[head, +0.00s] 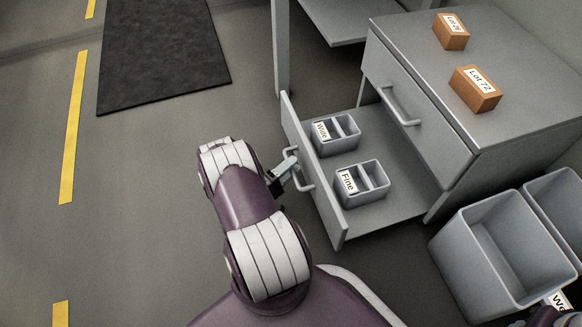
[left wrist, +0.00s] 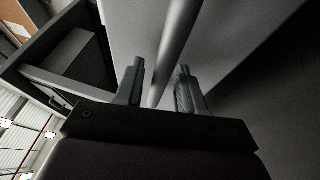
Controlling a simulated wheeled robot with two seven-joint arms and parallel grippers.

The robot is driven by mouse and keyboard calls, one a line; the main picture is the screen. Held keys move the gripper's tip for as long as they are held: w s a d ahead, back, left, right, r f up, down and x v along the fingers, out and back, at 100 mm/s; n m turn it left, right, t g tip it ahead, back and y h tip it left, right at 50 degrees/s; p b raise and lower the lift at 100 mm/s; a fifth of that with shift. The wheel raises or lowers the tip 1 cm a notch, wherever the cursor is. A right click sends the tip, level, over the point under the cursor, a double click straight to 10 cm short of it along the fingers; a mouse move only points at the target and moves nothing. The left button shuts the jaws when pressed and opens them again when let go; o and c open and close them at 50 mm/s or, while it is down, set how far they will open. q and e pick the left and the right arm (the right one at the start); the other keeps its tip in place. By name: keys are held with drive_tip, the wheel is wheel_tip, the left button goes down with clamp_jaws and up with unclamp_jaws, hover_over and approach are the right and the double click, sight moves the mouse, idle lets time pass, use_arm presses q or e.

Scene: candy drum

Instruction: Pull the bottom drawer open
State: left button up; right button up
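The bottom drawer (head: 408,205) of the grey cabinet (head: 520,135) is pulled well out, with its front panel (head: 318,185) standing away from the cabinet. My left gripper (head: 286,172) is at the bottom drawer's handle (head: 299,170). In the left wrist view the handle bar (left wrist: 174,45) runs between the two fingers of my left gripper (left wrist: 160,85). The fingers are apart, with a visible gap on each side of the bar. My right gripper does not show.
Two small divided bins, one labelled Fine (head: 375,193) and another behind it (head: 349,146), sit in the drawer. The upper drawer (head: 410,130) is shut. Two orange boxes (head: 475,95) (head: 452,38) lie on the cabinet top. Grey bins (head: 483,275) stand at the lower right.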

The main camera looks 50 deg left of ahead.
use_arm(q)
drive_tip(key=s+f+p, duration=0.2)
drive_tip(key=s, duration=1)
drive_tip(key=shift+s+f+p, duration=0.15)
drive_tip(key=shift+s+p, duration=0.1)
drive_tip(key=shift+p, duration=0.15)
